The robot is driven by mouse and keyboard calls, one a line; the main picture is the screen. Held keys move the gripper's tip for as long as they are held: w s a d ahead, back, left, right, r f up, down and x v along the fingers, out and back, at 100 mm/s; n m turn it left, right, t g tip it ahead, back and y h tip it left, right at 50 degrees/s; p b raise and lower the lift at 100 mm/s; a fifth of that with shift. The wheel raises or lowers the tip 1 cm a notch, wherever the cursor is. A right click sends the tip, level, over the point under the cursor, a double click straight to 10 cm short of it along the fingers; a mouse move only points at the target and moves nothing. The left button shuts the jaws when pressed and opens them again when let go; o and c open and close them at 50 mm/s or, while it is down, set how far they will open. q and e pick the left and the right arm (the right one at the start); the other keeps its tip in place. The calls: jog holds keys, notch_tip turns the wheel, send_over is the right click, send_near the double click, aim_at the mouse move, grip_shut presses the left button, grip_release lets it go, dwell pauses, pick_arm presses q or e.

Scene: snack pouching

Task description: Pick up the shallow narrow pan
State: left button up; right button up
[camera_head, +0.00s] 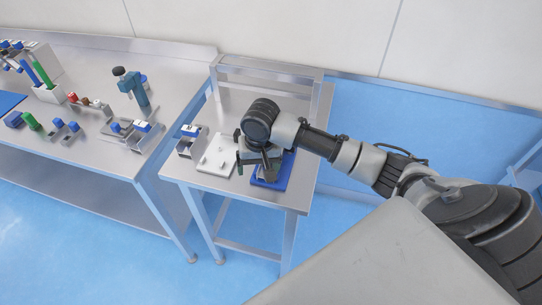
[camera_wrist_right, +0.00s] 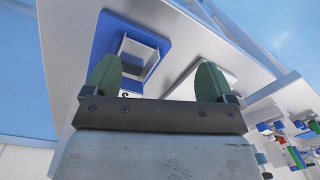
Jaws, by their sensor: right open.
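My right gripper (camera_head: 258,162) is open, with its jaws above the small steel side table (camera_head: 230,192). Its two green fingers stand wide apart in the right wrist view (camera_wrist_right: 157,82), with nothing between them. A small square metal pan (camera_wrist_right: 137,54) with raised walls rests on a blue mat (camera_wrist_right: 103,38), beyond the fingertips and nearer the left finger. In the head view the gripper covers most of the pan, and the blue mat (camera_head: 283,178) shows beside it. I cannot tell how deep the pan is. My left gripper is not in view.
A white plate (camera_head: 205,164) with small white pieces lies left of the mat. A metal holder with a blue-topped item (camera_head: 188,143) stands beyond it. The long steel bench (camera_head: 100,152) at left carries several bottles and holders.

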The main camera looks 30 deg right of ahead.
jog(key=w+d+r+m, duration=0.4)
jog(key=d+r+m, duration=0.1)
jog(key=d+r, duration=0.25)
jog(key=shift+g+h, duration=0.3)
jog(key=f, duration=0.2)
jog(key=f+p, duration=0.1)
jog(key=f, duration=0.2)
jog(key=shift+w+d+f, duration=0.2)
jog(key=shift+f, duration=0.05)
jog(key=f, duration=0.1)
jog(key=f+p, duration=0.1)
jog(key=f, duration=0.2)
jog(key=shift+a+f+p, duration=0.3)
jog(key=shift+a+f, duration=0.1)
jog(key=shift+f, duration=0.35)
jog(key=shift+r, duration=0.1)
jog(key=c, duration=1.1)
notch_tip(320, 180, up, 10)
jog(key=shift+b, duration=0.95)
